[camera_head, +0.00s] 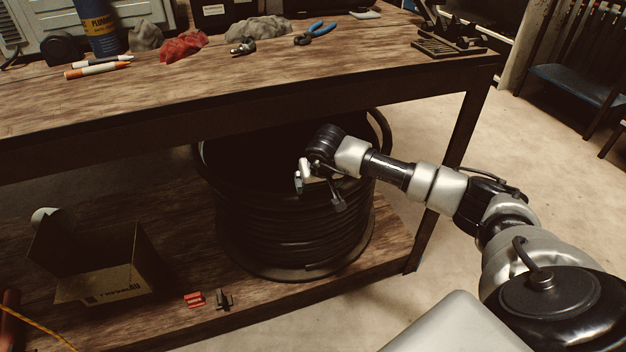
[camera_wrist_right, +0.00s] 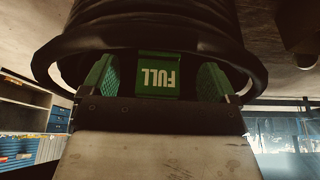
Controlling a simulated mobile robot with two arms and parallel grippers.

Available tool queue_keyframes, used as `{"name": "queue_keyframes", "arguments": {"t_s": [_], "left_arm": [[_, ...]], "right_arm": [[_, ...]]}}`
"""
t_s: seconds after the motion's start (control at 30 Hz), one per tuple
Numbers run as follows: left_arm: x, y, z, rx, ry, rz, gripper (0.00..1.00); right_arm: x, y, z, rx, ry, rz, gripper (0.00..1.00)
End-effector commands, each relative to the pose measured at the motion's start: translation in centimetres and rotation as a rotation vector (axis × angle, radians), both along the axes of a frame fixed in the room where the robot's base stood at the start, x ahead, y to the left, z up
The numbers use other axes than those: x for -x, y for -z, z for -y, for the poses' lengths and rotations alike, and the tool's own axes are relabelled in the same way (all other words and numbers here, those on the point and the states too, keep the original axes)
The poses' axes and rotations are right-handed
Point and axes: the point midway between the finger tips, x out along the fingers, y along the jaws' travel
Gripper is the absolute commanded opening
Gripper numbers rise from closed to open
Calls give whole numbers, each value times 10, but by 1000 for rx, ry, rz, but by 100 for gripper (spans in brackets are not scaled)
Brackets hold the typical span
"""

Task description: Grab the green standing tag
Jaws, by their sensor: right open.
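The fingers are open. In the head view, my right gripper (camera_head: 318,192) is in front of the dark hose reel (camera_head: 295,225), below the tabletop. I cannot make out the green tag in the head view. My left gripper is not in view.
The reel stands on the lower shelf (camera_head: 390,235) of the workbench (camera_head: 250,95). An open cardboard box (camera_head: 105,285) and a small red piece (camera_head: 195,299) beside a dark one (camera_head: 223,300) are on that shelf. Pliers (camera_head: 316,34) and rags lie on top.

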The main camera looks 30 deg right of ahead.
Motion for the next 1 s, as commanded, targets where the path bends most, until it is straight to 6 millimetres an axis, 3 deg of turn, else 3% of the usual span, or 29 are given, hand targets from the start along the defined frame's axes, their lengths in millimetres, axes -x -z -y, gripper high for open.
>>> {"name": "queue_keyframes", "arguments": {"t_s": [0.3, 0.4, 0.67, 1.0], "left_arm": [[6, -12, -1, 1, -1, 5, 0], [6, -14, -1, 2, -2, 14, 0], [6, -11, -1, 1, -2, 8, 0], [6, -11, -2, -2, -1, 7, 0]], "right_arm": [[-39, 0, 12, -3, 2, 1, 89], [-41, 10, 14, -2, 1, -1, 89], [-41, 11, 14, -1, 0, -1, 89], [-41, 11, 14, -2, 1, -1, 37]]}}
